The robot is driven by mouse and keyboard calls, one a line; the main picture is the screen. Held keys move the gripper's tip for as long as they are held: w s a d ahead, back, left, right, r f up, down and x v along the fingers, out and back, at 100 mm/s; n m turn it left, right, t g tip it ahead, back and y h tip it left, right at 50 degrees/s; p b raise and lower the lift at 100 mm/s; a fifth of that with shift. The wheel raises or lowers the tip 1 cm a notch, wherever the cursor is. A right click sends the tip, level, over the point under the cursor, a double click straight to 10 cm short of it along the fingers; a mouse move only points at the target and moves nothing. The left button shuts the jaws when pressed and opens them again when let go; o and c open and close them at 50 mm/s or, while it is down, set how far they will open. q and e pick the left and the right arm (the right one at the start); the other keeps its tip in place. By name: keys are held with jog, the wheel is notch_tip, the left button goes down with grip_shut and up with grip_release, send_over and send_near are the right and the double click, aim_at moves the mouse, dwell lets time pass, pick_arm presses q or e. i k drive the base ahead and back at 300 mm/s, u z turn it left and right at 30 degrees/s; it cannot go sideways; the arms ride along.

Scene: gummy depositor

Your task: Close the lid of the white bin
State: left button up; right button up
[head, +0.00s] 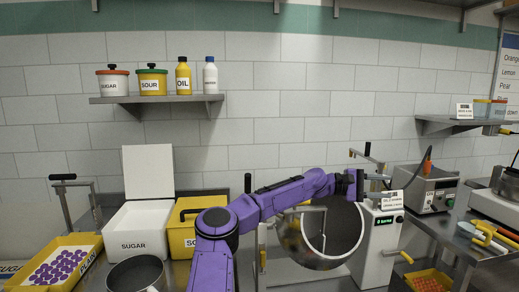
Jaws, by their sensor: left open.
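The white bin (138,246), labelled SUGAR, stands on the counter at the left. Its white lid (148,172) stands upright at the bin's back edge, so the bin is open. My purple left arm reaches from the bottom centre up to the right. My left gripper (358,184) is open, above the metal drum and beside the white machine, well to the right of the bin and apart from it. Its fingers are small and dark here. My right gripper is not in view.
A yellow bin (184,238) stands just right of the white bin. A grey pot (135,273) stands in front of it, and a yellow tray (50,265) of purple gummies lies to the left. The metal drum (335,232) and white machine (381,250) stand to the right.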

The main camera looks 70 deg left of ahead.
aim_at(148, 170)
jog(key=z, duration=1.05)
jog(key=k, duration=2.9)
jog(key=u, duration=1.6)
jog(key=i, duration=0.45)
jog(key=u, duration=0.05)
